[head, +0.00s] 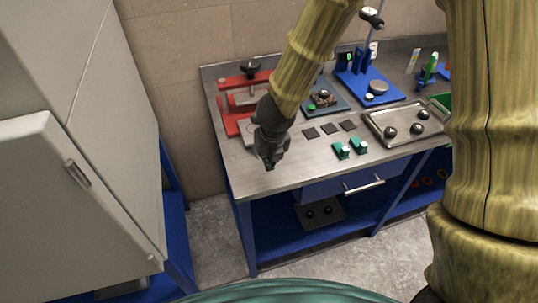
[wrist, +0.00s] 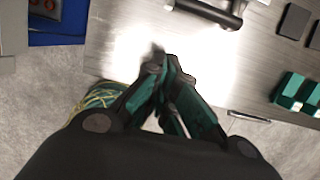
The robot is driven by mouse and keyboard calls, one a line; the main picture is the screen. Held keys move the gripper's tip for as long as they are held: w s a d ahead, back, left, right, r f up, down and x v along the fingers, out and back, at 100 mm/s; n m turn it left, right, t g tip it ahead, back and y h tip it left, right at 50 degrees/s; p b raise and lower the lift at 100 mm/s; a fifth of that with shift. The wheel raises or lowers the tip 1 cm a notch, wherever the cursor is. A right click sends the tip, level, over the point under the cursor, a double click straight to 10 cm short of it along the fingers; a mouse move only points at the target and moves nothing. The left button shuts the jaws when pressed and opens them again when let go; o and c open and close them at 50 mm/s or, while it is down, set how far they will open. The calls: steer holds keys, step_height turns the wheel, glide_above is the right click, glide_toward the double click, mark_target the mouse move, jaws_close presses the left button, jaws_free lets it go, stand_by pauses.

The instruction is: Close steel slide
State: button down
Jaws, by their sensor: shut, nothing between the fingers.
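The red press (head: 232,122) stands at the back left of the steel-topped bench. A light grey steel part, apparently the slide (head: 244,128), shows low in its frame, partly hidden behind my gripper; I cannot tell how far out it sits. My gripper (head: 269,164) points down over the front left of the bench, in front of the press. In the wrist view its fingers (wrist: 165,62) are together and empty.
Several dark square pads (head: 328,129) and two green-and-white blocks (head: 349,148) lie right of my gripper. A steel tray (head: 372,119) with black knobs is farther right. A drawer handle (head: 364,184) sticks out at the front. A grey cabinet door (head: 80,205) stands at the left.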

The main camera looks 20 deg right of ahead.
steer(key=x, duration=0.4)
steer(key=shift+b, duration=0.3)
steer(key=shift+w+r+p, duration=0.25)
steer(key=shift+w+p, duration=0.65)
steer(key=shift+p, duration=0.05)
steer(key=shift+w+a+p, duration=0.1)
steer(key=shift+w+p, duration=0.35)
steer(key=shift+w, duration=0.2)
steer(key=shift+w+f, duration=0.15)
steer(key=shift+w, duration=0.25)
